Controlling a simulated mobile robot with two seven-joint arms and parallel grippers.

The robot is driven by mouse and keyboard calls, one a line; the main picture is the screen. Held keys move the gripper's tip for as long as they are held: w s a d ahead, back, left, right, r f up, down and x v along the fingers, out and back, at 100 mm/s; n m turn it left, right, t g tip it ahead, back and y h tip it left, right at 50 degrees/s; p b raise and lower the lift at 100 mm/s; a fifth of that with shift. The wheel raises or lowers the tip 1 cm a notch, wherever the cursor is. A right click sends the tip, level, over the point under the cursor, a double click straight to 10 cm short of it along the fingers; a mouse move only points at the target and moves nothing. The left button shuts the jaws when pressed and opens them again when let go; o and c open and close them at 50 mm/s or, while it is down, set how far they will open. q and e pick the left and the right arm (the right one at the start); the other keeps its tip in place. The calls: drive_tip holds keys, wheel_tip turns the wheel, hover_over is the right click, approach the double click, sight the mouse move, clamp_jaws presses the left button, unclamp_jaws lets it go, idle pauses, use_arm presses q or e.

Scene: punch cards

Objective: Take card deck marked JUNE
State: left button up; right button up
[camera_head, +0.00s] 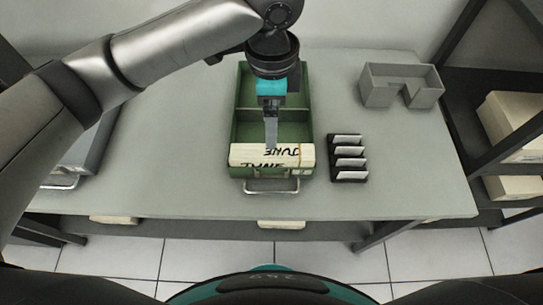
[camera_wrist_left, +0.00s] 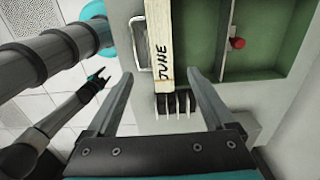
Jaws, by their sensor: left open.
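The cream card deck marked JUNE (camera_head: 240,151) stands at the front end of the green tray (camera_head: 308,110), with lettering on its top and front. It also shows in the left wrist view (camera_wrist_left: 160,45), where JUNE reads along its side. My left gripper (camera_head: 271,144) comes down from above over the tray, with its fingers at the deck in the head view. In the left wrist view my left gripper (camera_wrist_left: 162,75) is open, its fingers apart on either side of the deck's line. Contact cannot be told. A small dark gripper (camera_wrist_left: 99,77), seemingly my right, shows there too.
A black rack with several white cards (camera_head: 348,160) stands right of the tray. A grey U-shaped holder (camera_head: 402,85) sits at the back right. The tray has a metal front handle (camera_head: 271,186) and a red knob (camera_wrist_left: 238,43). The grey tabletop (camera_head: 425,160) is clear at right.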

sight(272, 151)
use_arm(q)
wheel_tip(272, 151, down, 12)
drive_tip(key=shift+w+r+b, duration=0.1)
drive_tip(key=shift+w+b, duration=0.05)
drive_tip(key=shift+b, duration=0.65)
clamp_jaws()
idle(0.4)
drive_tip(key=shift+r, duration=0.1)
